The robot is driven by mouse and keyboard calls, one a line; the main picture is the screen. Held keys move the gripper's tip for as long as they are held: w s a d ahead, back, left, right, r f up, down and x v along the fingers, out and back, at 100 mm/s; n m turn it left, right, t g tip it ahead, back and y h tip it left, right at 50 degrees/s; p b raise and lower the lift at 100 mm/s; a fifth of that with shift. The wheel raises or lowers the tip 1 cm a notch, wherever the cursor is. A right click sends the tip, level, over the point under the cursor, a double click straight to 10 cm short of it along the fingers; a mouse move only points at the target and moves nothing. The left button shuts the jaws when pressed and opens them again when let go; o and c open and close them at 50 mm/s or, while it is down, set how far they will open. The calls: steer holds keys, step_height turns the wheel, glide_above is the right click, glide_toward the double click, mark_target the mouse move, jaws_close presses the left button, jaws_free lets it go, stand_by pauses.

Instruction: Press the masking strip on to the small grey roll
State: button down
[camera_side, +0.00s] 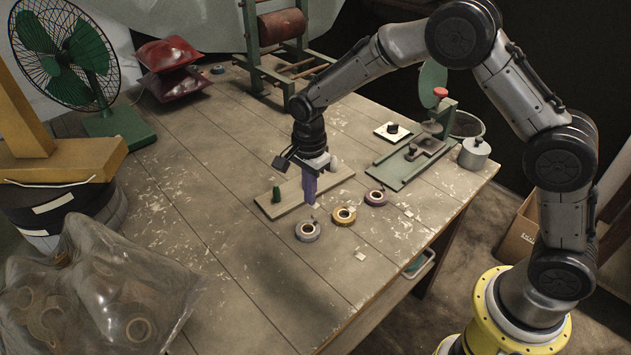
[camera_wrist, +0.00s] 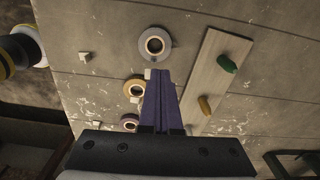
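The small grey roll (camera_side: 307,231) lies flat on the table, in front of my gripper (camera_side: 310,202) in the side view. In the wrist view the grey roll (camera_wrist: 165,45) is just beyond the fingertips (camera_wrist: 159,74). My two purple fingers point down, lie side by side with only a thin line between them, and look shut. I see nothing clearly held. A small pale piece (camera_wrist: 147,73) shows beside the fingertips, near the roll's edge; I cannot tell whether it is the masking strip or whether a finger touches it.
A gold roll (camera_side: 343,216) and a purple roll (camera_side: 376,197) lie to the right. A wooden board (camera_side: 335,177) with a green peg (camera_side: 276,195) and a yellow peg (camera_wrist: 204,104) is close to my gripper. A pale square (camera_side: 360,256) lies nearer the table edge.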

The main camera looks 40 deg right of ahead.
mark_target(311, 222)
steer(key=shift+f, duration=2.85)
steer(key=shift+s+d+f, duration=0.1)
steer(key=shift+f, duration=0.4)
steer(key=c, duration=0.7)
jaws_free()
steer(key=shift+o, duration=0.2)
steer(key=shift+r, duration=0.1)
steer(key=shift+r, duration=0.15)
steer(key=shift+r, duration=2.85)
